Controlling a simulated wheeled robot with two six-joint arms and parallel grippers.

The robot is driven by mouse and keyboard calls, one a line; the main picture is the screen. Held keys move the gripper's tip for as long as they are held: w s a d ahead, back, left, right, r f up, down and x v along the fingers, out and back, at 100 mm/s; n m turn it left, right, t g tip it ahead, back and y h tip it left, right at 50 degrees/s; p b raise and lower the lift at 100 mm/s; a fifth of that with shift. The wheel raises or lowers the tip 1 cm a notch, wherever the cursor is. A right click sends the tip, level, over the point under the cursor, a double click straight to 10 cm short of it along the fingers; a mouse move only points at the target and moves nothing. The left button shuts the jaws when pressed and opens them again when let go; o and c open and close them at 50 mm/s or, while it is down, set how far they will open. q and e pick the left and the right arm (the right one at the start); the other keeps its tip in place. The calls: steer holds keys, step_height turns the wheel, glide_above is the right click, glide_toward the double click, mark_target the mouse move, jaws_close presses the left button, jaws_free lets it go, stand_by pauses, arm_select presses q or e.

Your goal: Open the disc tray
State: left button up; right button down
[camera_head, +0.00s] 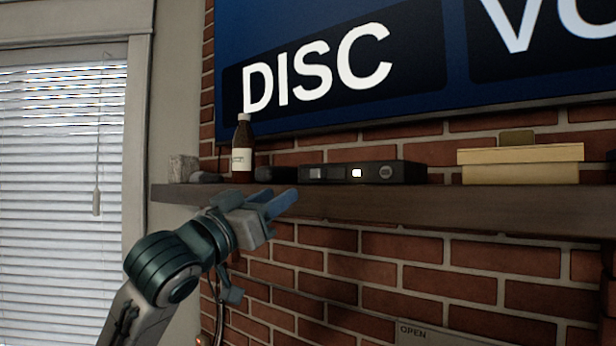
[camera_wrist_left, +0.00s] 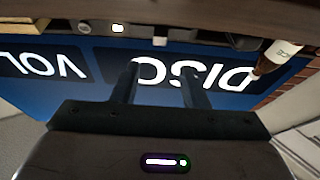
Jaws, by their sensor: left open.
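A slim black disc player (camera_head: 405,172) with a lit square button (camera_head: 357,173), a round knob and a small grey panel sits on the wooden shelf. A small strip of it with the lit button (camera_wrist_left: 118,28) shows upside down at the top of the left wrist view. My left gripper (camera_head: 280,203) is in front of the shelf edge, left of the lit button and slightly below the player. Its two blue fingers are apart with nothing between them; they also show in the left wrist view (camera_wrist_left: 162,85). My right gripper is in neither view. No extended tray shows.
The wooden shelf (camera_head: 470,205) also holds a brown bottle (camera_head: 243,150), a dark rounded object (camera_head: 273,173) beside the player, and yellow boxes (camera_head: 520,155) at right. A large screen (camera_head: 350,60) reading DISC hangs above. A brick wall lies below.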

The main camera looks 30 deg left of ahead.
mark_target(314, 174)
arm_select(q)
steer(key=p+x, duration=0.5)
steer(key=x, duration=0.3)
steer(key=shift+w+r, duration=0.15)
steer(key=shift+w, duration=0.2)
steer(key=shift+w+d+r+p, duration=0.15)
steer(key=shift+w+p, duration=0.25)
steer(key=shift+w, duration=0.35)
jaws_close()
